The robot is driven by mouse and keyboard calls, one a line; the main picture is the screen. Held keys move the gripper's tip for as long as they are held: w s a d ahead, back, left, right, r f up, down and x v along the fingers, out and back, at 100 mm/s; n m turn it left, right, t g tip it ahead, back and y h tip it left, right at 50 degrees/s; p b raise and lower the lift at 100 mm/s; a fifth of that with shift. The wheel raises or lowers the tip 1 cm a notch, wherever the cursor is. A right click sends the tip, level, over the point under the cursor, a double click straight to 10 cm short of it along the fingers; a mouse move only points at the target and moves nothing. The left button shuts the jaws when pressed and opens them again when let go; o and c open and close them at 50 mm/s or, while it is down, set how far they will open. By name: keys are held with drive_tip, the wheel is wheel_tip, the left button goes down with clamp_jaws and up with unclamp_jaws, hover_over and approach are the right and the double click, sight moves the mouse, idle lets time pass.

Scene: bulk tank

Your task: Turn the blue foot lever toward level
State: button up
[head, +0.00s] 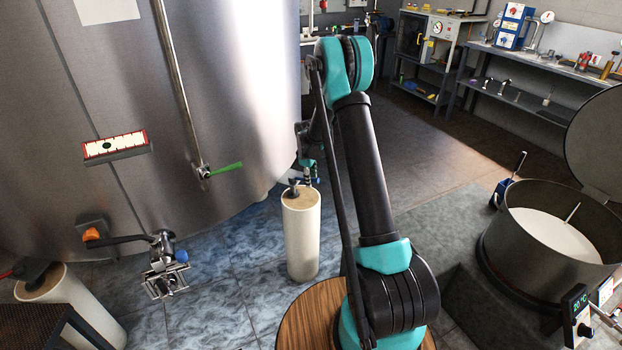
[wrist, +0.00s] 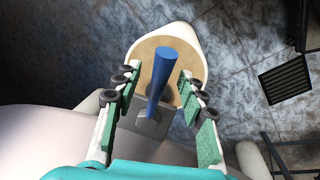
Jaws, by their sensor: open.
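The blue foot lever (wrist: 160,80) shows in the wrist view as a blue bar. It runs from above the tan top of a white round foot (wrist: 195,45) back to a grey metal plate or bracket (wrist: 152,124). My gripper (wrist: 156,82) is open, with one green-padded finger on each side of the lever. Gaps show between the lever and both fingers. In the head view my gripper (head: 304,178) is small, just above the white foot (head: 301,235) beside the tank. There the lever is mostly hidden by the gripper, and its tilt is hard to judge.
The large steel tank (head: 220,110) stands close at left, with a green-handled valve (head: 226,168) and an outlet valve (head: 162,260) jutting out. Another white foot (head: 75,305) is at lower left. A round vat (head: 510,270) stands at right.

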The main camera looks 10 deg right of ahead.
clamp_jaws()
idle(0.5)
drive_tip(key=shift+w+d+n+y, duration=0.15)
drive_tip(key=shift+w+d+n, duration=0.1)
drive_tip(key=shift+w+n, duration=0.5)
drive_tip(key=shift+w+d+n+y, duration=0.25)
drive_tip(key=shift+w+n, duration=0.25)
drive_tip(key=shift+n, duration=0.4)
drive_tip(key=shift+w+d+n+y, duration=0.1)
drive_tip(key=shift+w+d+n, duration=0.15)
drive_tip(key=shift+w+n, duration=0.5)
drive_tip(key=shift+s, duration=0.1)
unclamp_jaws()
drive_tip(key=shift+r, duration=0.1)
